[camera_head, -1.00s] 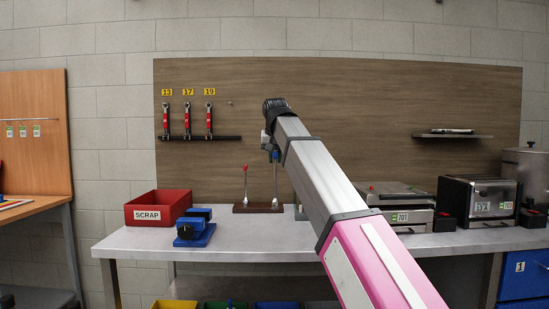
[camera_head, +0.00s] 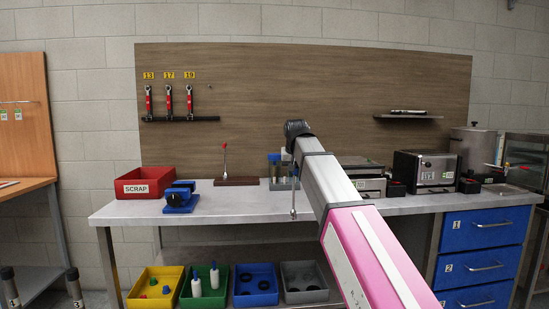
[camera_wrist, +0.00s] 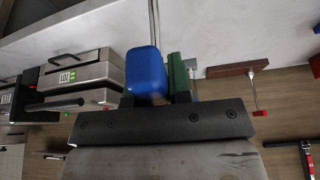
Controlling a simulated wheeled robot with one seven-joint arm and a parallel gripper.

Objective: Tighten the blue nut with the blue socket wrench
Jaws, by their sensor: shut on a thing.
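My gripper (camera_wrist: 150,98) is shut on the blue handle (camera_wrist: 146,72) of the blue socket wrench. The wrench's thin metal shaft (camera_wrist: 153,20) runs away from the handle. In the head view the shaft (camera_head: 293,198) hangs down below my gripper, with its end near the front edge of the workbench in the picture. A blue clamp or vise (camera_head: 180,197) sits on the bench at left. I cannot make out the blue nut for certain.
A red SCRAP bin (camera_head: 145,188) and a wooden base with a red-tipped lever (camera_head: 236,181) stand on the bench (camera_head: 130,211). A tool rack (camera_head: 276,182) is partly behind my arm. Red-handled wrenches hang on the wall board. The front bench strip is clear.

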